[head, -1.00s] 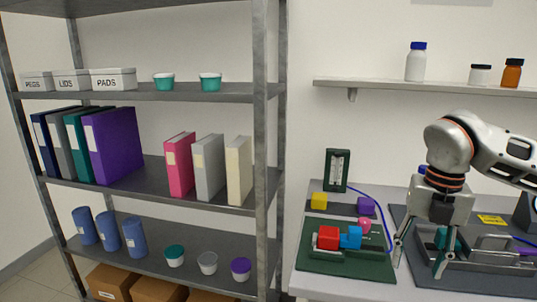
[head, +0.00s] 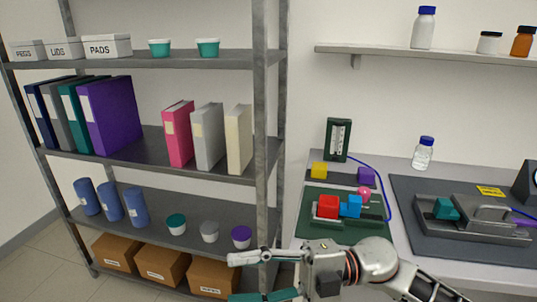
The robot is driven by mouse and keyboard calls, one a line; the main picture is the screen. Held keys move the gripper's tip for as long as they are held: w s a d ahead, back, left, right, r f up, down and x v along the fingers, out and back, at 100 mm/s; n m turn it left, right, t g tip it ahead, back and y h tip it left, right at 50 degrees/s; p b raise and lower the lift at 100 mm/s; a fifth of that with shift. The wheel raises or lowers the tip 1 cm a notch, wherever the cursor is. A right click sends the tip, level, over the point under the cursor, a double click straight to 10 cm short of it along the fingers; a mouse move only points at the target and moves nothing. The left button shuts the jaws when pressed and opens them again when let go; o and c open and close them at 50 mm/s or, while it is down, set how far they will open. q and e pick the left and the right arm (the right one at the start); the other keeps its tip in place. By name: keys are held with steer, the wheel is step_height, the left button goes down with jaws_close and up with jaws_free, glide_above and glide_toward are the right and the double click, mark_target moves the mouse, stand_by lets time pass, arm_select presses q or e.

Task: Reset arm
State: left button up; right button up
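My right arm comes in from the lower right. Its gripper (head: 245,276) points left, in front of the shelf rack's lower right and the table's near left corner. One pale finger is plain to see and stands apart from the lower part, which the picture's edge cuts. I see nothing held. My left gripper is not in view. On the table, a green tray (head: 375,233) bears a red block (head: 328,207) and a blue block (head: 351,207).
A grey rig (head: 485,222) with a teal block (head: 446,209) stands right of the green tray. The metal rack (head: 262,130) holds binders, cups and boxes. A cardboard box (head: 212,277) is close to the gripper.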

steer(key=w+d+f+m+t+y, duration=0.1)
steer(key=w+d+m+t, duration=0.1)
steer(key=w+m+t, duration=0.35)
steer(key=w+d+f+m+t, duration=0.2)
steer(key=m+t, duration=0.6)
steer(key=t, duration=0.1)
steer(key=w+d+f+m+t+h, duration=0.3)
steer(key=d+f+m+t+h, duration=0.3)
steer(key=d+f+m+h, duration=0.45)
steer(key=s+d+f+m+g+h, duration=0.2)
steer(key=s+f, duration=0.3)
steer(key=f, duration=0.3)
steer(key=s+d+f+m+g+h, duration=0.2)
steer(key=s+d+f, duration=0.2)
steer(key=f, duration=0.5)
steer(key=s+d+f+m+g+h, duration=0.2)
steer(key=s+d+f, duration=0.1)
steer(key=s+f, duration=0.3)
step_height(320, 180, down, 3)
steer(key=shift+s+d+r, duration=0.15)
steer(key=shift+s+d, duration=0.05)
steer(key=shift+d, duration=0.1)
